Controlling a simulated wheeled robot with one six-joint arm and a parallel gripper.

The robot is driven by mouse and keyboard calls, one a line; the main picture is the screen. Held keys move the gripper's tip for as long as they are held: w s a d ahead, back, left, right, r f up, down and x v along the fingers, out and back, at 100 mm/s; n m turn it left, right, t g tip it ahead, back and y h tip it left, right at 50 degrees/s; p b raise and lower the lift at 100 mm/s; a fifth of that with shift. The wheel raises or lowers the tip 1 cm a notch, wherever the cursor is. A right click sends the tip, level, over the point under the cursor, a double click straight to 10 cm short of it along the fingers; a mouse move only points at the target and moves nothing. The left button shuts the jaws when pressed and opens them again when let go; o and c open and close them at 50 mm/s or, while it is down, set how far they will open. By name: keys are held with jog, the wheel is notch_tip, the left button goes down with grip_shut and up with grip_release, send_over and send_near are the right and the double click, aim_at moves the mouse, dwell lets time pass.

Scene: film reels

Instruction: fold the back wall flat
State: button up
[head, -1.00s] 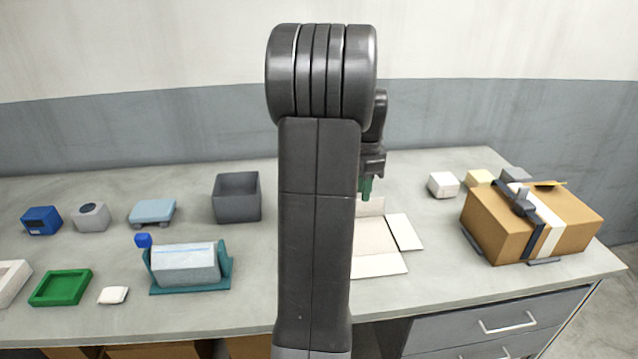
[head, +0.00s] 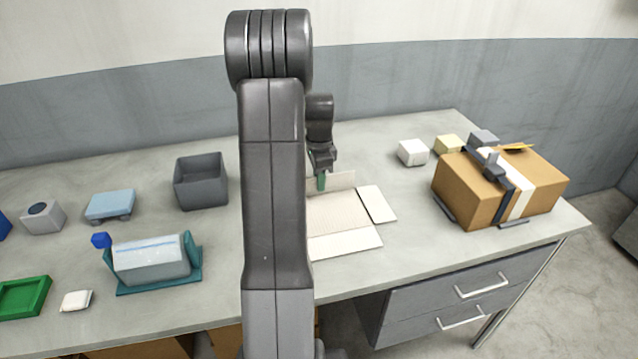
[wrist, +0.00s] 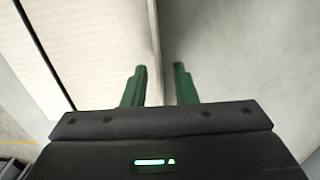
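An opened-out white carton (head: 340,218) lies on the table, its right flap (head: 376,204) folded out flat. Its back wall (head: 341,181) stands up at the far edge. My gripper (head: 321,181) is at this wall, pointing down, and partly hidden behind my arm's column. In the wrist view the green fingers of my gripper (wrist: 159,80) are apart. The thin upper edge of the back wall (wrist: 154,40) runs between them, with the carton's pale inside on the left and bare table on the right. I cannot see either finger touching the wall. The carton's left part is hidden by my arm.
A grey open bin (head: 201,183) and a teal cradle with a pale block (head: 160,279) are to the left. The table behind the carton is clear.

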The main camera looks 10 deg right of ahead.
jog(key=shift+f, duration=1)
grip_shut()
